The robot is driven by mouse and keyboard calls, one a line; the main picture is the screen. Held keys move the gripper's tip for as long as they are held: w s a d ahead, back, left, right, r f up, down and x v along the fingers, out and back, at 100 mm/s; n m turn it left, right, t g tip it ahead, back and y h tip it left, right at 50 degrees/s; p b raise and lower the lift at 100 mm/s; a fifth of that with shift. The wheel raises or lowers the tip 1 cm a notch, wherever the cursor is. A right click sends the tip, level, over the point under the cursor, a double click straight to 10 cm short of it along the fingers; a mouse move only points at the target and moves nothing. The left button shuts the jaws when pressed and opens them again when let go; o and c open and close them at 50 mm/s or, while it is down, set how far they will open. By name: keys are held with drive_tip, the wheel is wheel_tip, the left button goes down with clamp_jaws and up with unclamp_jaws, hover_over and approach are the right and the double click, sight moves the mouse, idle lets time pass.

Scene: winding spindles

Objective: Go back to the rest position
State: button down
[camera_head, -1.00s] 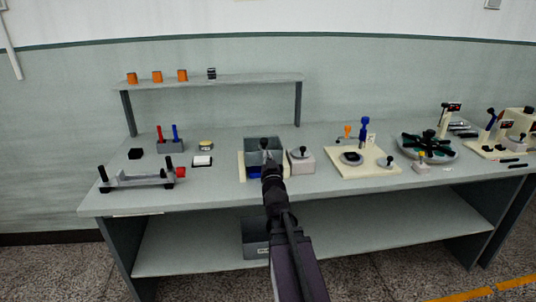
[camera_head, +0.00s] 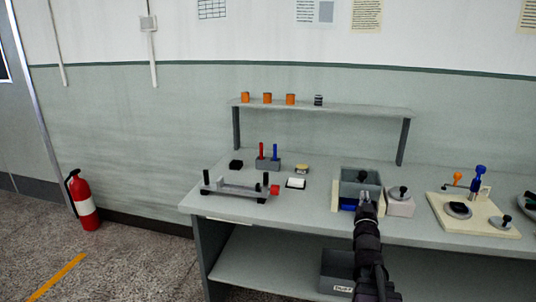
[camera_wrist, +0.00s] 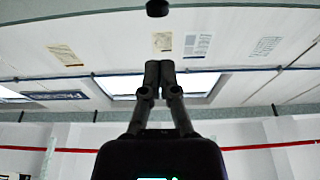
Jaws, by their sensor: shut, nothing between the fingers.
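My gripper (camera_head: 367,196) is in front of the grey bin (camera_head: 350,188) on the workbench in the head view, and my arm reaches up to it from the bottom edge. In the wrist view my gripper (camera_wrist: 159,70) has its two fingers together with nothing between them. That view faces the upper wall and ceiling, with posted sheets and bright panels, and shows no bench objects. The gripper hides part of the bin and of the blue thing at its front.
The workbench (camera_head: 320,205) carries a grey stand (camera_head: 238,190), a block with red and blue pegs (camera_head: 267,164), a weight box (camera_head: 400,203) and a cream board (camera_head: 480,222). Orange spools sit on the raised shelf (camera_head: 350,109). A fire extinguisher (camera_head: 83,200) stands left on open floor.

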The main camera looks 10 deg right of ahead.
drive_tip(key=a+f+n+g+y, duration=0.3)
drive_tip(key=a+f+g+y, duration=0.55)
drive_tip(key=a+f, duration=0.8)
drive_tip(key=s+a+f+n+g, duration=0.1)
drive_tip(key=s+a+f+g, duration=0.5)
drive_tip(key=s+a+g, duration=0.45)
drive_tip(key=s+a, duration=0.1)
drive_tip(key=s, duration=0.4)
wheel_tip(320, 180, up, 13)
drive_tip(key=p, duration=1.4)
drive_tip(key=shift+w+r+n, duration=0.15)
drive_tip(key=shift+r+n, duration=0.05)
drive_tip(key=shift+n, duration=0.2)
